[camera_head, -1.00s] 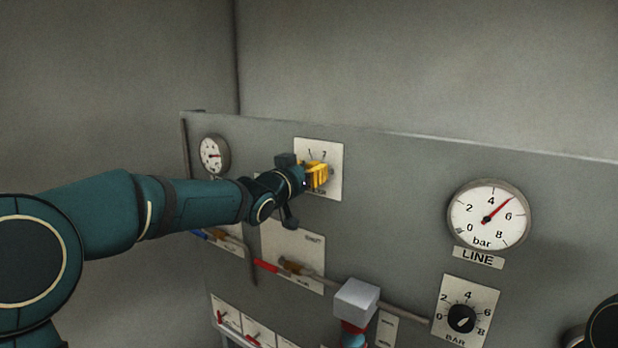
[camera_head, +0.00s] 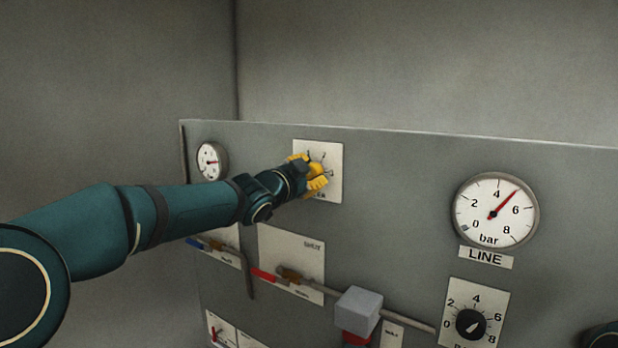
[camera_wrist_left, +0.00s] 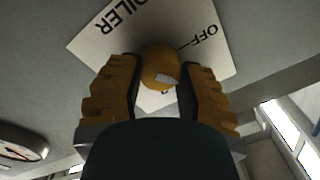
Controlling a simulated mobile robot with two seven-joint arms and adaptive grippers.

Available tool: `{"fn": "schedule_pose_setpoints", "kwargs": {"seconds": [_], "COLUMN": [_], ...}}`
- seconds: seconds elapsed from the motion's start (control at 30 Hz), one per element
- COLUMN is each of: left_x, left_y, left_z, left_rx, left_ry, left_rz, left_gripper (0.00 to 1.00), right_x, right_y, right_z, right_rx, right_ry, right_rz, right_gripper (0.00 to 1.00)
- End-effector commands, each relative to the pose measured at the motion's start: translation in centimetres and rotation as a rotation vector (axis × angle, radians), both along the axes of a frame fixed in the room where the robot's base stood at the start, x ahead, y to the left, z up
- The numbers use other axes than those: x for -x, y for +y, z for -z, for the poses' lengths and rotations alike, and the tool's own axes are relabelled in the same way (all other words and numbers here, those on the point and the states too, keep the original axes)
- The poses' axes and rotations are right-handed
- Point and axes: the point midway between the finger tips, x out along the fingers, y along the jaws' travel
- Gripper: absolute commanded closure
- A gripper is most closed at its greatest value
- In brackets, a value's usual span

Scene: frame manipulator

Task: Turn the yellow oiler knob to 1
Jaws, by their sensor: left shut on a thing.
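The yellow oiler knob (camera_head: 316,170) sits on a white plate (camera_head: 333,151) high on the grey panel. In the left wrist view the round knob (camera_wrist_left: 159,60) lies between my two yellow fingers. A white mark shows on it, but the number it points at cannot be read. The plate (camera_wrist_left: 100,48) there shows "OILER" and "OFF"; its other labels are mostly hidden. My left gripper (camera_head: 308,171) is shut on the knob and rolled to a slant; its fingers also show in the wrist view (camera_wrist_left: 158,75). My right gripper is not in view.
A small gauge (camera_head: 212,161) is left of the plate. A LINE gauge (camera_head: 495,211) and a black knob (camera_head: 470,325) are at the right. Below are valves with blue (camera_head: 203,245) and red handles (camera_head: 263,275) and a grey block (camera_head: 359,310).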

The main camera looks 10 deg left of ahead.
Motion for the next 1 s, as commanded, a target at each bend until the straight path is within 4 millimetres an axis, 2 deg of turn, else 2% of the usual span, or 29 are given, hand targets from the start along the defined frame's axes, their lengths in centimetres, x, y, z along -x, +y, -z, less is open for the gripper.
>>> {"fn": "schedule_pose_setpoints", "kwargs": {"seconds": [0.3,0.7,0.73,0.8,1.0], "left_x": [0.03,0.03,0.03,0.03,0.01], "left_y": [-0.10,-0.09,-0.09,-0.09,-0.06], "left_z": [-0.15,-0.18,-0.18,-0.16,-0.07], "left_rx": [-0.065,-0.068,-0.067,-0.067,-0.068], "left_ry": [-0.030,-0.032,-0.032,-0.031,-0.029], "left_rz": [0.001,0.002,0.002,0.001,0.000], "left_gripper": [0.98,0.98,0.53,0.29,0.29], "right_x": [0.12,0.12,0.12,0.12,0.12], "right_y": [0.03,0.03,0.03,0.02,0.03], "right_z": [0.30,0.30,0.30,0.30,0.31], "right_rx": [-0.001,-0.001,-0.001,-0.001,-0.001], "right_ry": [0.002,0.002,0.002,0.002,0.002], "right_rz": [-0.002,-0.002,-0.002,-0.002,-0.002], "right_gripper": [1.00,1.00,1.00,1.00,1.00]}}
